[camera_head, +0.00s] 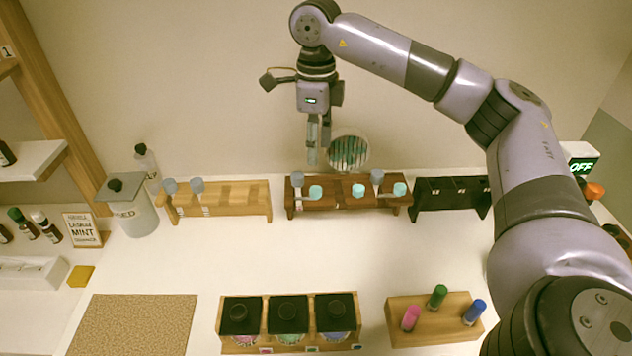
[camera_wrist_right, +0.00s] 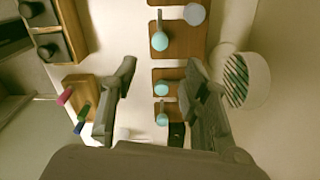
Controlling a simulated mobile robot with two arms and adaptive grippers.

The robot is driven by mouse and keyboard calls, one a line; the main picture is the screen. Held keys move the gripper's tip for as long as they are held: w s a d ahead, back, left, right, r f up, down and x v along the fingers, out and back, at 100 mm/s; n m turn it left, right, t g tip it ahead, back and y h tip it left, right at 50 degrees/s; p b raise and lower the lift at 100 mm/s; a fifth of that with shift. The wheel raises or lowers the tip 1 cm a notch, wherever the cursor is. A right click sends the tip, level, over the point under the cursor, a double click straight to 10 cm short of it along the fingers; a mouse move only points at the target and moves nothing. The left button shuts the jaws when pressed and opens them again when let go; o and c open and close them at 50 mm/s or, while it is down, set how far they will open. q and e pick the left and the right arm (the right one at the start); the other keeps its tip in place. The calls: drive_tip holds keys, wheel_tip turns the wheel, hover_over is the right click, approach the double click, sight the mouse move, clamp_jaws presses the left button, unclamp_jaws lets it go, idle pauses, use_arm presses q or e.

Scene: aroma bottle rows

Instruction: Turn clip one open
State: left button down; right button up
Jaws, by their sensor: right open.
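A dark brown wooden rack (camera_head: 340,204) stands at the back middle of the white counter, with three teal-tipped clips along it: left (camera_head: 316,192), middle (camera_head: 358,190) and right (camera_head: 400,189). No label shows which is clip one. The right wrist view shows teal tips in a column: upper (camera_wrist_right: 160,41), middle (camera_wrist_right: 161,88) and lower (camera_wrist_right: 162,119). My right gripper (camera_head: 319,150) is open and empty, pointing down above and behind the rack's left part. In the wrist view its spread fingers (camera_wrist_right: 160,75) frame the rack without visible contact. My left gripper is out of view.
A round striped dish (camera_head: 348,151) sits close behind the rack. A light wooden rack (camera_head: 238,202) is left, a black rack (camera_head: 450,194) right. Black-lidded jars (camera_head: 287,314) and a block with coloured vials (camera_head: 436,318) stand in front. The middle counter is clear.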

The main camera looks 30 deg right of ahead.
sight(316, 188)
wheel_tip(316, 188, down, 11)
drive_tip(key=shift+r+p, duration=0.15)
drive_tip(key=shift+p, duration=0.9)
drive_tip(key=shift+c, duration=0.4)
clamp_jaws()
